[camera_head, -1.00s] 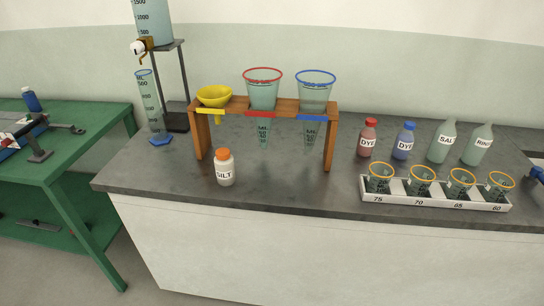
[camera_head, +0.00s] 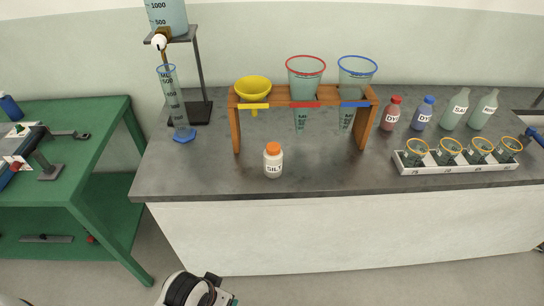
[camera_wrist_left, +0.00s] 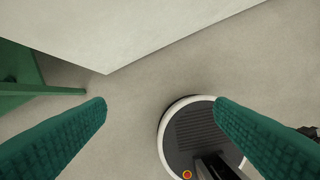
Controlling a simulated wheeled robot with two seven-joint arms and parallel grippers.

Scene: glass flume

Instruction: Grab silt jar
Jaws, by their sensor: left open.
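Part of my left arm shows at the bottom of the head view. My right gripper is not in view.
The wooden rack (camera_head: 237,130) holds a yellow funnel (camera_head: 253,88) and two clear cones behind the jar. A graduated cylinder (camera_head: 172,98) stands to the left. A cup tray (camera_head: 455,167) and several bottles stand right. A green table (camera_head: 85,160) is at left.

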